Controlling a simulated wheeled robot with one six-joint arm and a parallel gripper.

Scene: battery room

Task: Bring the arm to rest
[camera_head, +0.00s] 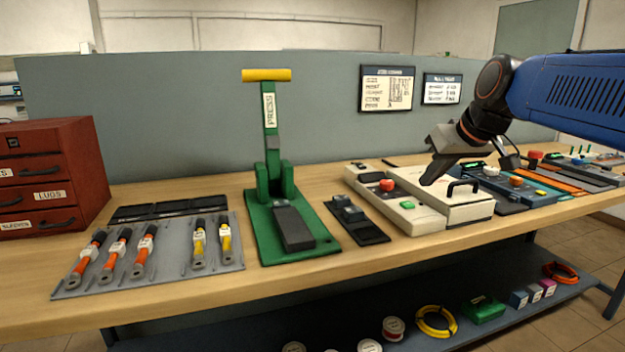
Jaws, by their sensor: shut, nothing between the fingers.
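My gripper (432,180) is at the right of the head view, at the end of my blue arm (575,98). Its fingers are together with nothing held, and they point down and to the left. It hangs in front of and above the beige boxes on the bench. A beige box with a black handle (462,212) stands just below and right of the fingertips. I cannot tell the exact gap between the fingertips and the box. The upper part of my arm runs out of view at the right edge.
A green press (270,215) with a raised yellow-handled lever stands mid-bench. A grey tray (175,262) holds several cables at left, beside a red drawer cabinet (50,175). A beige box with red and green buttons (392,215) stands near the gripper. A grey partition (190,130) rises behind.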

